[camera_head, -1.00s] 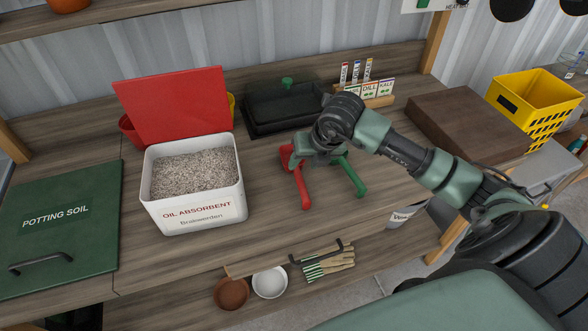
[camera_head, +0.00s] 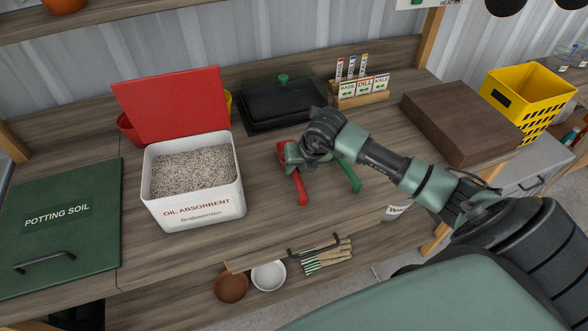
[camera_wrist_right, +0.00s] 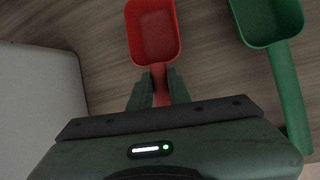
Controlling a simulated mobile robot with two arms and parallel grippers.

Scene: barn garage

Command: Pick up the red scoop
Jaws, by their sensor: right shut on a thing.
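The red scoop (camera_head: 301,188) lies on the wooden bench, its handle toward the front edge. My right gripper (camera_head: 290,158) is over it and covers part of it in the head view. In the right wrist view the red scoop (camera_wrist_right: 153,32) has its bowl ahead of the fingers, and my right gripper (camera_wrist_right: 160,86) is shut on its handle near the bowl. A green scoop (camera_head: 350,178) lies just to the right, apart from the gripper; it also shows in the wrist view (camera_wrist_right: 289,85). My left gripper is not in view.
A white oil absorbent bin (camera_head: 200,209) with a raised red lid (camera_head: 172,105) stands to the left. A black lidded tray (camera_head: 283,103), a seed packet rack (camera_head: 361,97) and a brown block (camera_head: 460,124) stand behind and right. Bare bench lies between bin and scoop.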

